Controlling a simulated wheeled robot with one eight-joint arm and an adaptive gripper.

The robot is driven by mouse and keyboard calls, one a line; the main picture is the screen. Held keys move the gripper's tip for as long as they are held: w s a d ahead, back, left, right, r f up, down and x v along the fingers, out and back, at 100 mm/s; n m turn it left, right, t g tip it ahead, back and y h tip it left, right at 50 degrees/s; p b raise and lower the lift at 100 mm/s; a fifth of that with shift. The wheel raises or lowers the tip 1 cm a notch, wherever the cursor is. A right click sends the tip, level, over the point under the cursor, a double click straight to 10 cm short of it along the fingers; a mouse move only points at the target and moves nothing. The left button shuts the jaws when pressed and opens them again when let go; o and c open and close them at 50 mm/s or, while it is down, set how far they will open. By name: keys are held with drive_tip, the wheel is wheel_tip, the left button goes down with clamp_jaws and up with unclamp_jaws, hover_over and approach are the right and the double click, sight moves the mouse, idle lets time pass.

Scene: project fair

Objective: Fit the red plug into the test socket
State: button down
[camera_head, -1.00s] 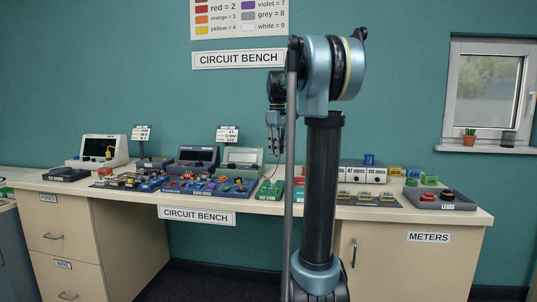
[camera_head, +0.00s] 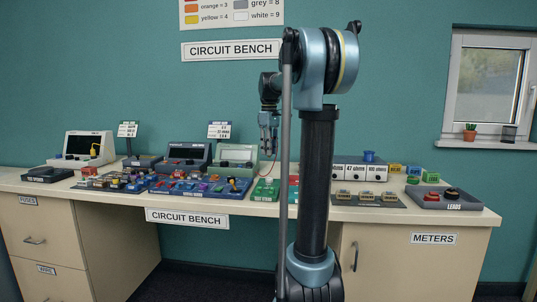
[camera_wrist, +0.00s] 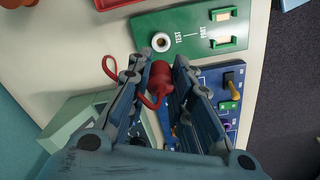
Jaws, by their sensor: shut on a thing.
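The red plug (camera_wrist: 160,80) is between the fingers of my gripper (camera_wrist: 162,70) in the wrist view, and the fingers are shut on it. Its red cord curls below it, and a red loop (camera_wrist: 110,68) shows left of the fingers. The test socket (camera_wrist: 161,42) is a pale ring with a dark hole on the green board (camera_wrist: 190,22), beside the word TEST. The plug appears just below the socket in that view and apart from it. In the head view, my gripper (camera_head: 268,147) hangs above the bench, partly beside my arm; the plug is too small to make out.
Two slots sit on the board's PART side. A blue board with switches (camera_wrist: 222,78) lies near the right finger, and a pale green case (camera_wrist: 85,125) near the left. In the head view, instruments (camera_head: 187,155) and trays crowd the bench (camera_head: 110,205); a LEADS tray (camera_head: 445,198) is at right.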

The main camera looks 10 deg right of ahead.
drive_tip(key=shift+f, duration=4.25)
drive_tip(key=shift+s+f, duration=0.15)
drive_tip(key=shift+f, duration=0.65)
drive_tip(key=c, duration=1.4)
unclamp_jaws()
drive_tip(key=shift+o, duration=0.2)
drive_tip(key=o, duration=0.5)
drive_tip(key=shift+r, duration=3.95)
